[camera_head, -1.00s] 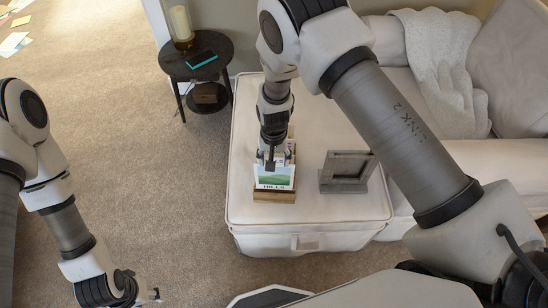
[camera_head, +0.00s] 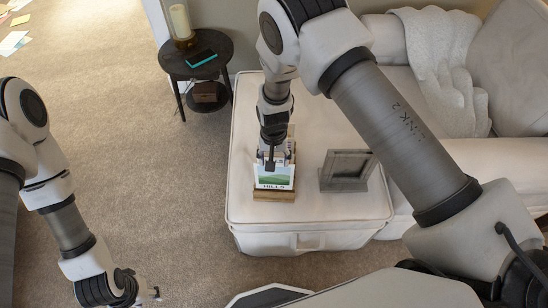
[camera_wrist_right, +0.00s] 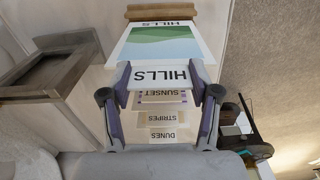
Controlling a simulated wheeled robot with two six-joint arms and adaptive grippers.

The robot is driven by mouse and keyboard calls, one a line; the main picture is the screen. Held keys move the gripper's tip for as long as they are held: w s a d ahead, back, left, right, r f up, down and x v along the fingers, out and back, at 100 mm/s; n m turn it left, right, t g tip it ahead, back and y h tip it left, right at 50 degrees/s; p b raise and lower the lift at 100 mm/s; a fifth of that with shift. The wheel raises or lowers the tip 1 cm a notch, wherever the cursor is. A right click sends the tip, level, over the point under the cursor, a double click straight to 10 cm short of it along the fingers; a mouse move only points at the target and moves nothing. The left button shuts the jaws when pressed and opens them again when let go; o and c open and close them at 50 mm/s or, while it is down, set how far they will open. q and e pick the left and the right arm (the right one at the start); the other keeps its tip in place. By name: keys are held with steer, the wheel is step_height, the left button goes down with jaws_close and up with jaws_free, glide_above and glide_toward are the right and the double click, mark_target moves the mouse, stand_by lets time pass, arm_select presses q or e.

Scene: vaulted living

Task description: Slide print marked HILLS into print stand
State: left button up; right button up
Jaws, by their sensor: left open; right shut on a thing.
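The HILLS print (camera_head: 273,175), white with a green hill picture, stands upright at the front of the wooden print stand (camera_head: 273,195) on the cream ottoman. My right gripper (camera_head: 270,165) is shut on its upper edge. In the right wrist view, the fingers (camera_wrist_right: 160,105) flank the top of the HILLS print (camera_wrist_right: 160,48), and the stand's front bar (camera_wrist_right: 160,12) lies beyond its lower edge. Prints marked SUNSET (camera_wrist_right: 162,95), STRIPES (camera_wrist_right: 158,118) and DUNES (camera_wrist_right: 163,136) show behind it. The print's lowest edge is hidden by the bar. My left gripper (camera_head: 152,294) is open and empty at lower left.
A dark round side table (camera_head: 205,45) with a candle holder stands at the back left. A sofa with a throw (camera_head: 436,70) is at right. The carpet at left is mostly clear.

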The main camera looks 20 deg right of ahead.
steer(key=shift+f, duration=0.1)
steer(key=shift+f+b, duration=0.7)
steer(key=shift+f, duration=0.45)
stand_by(0.3)
steer(key=shift+f, duration=0.15)
steer(key=o, duration=1.1)
steer(key=shift+c, duration=0.2)
step_height(320, 180, up, 12)
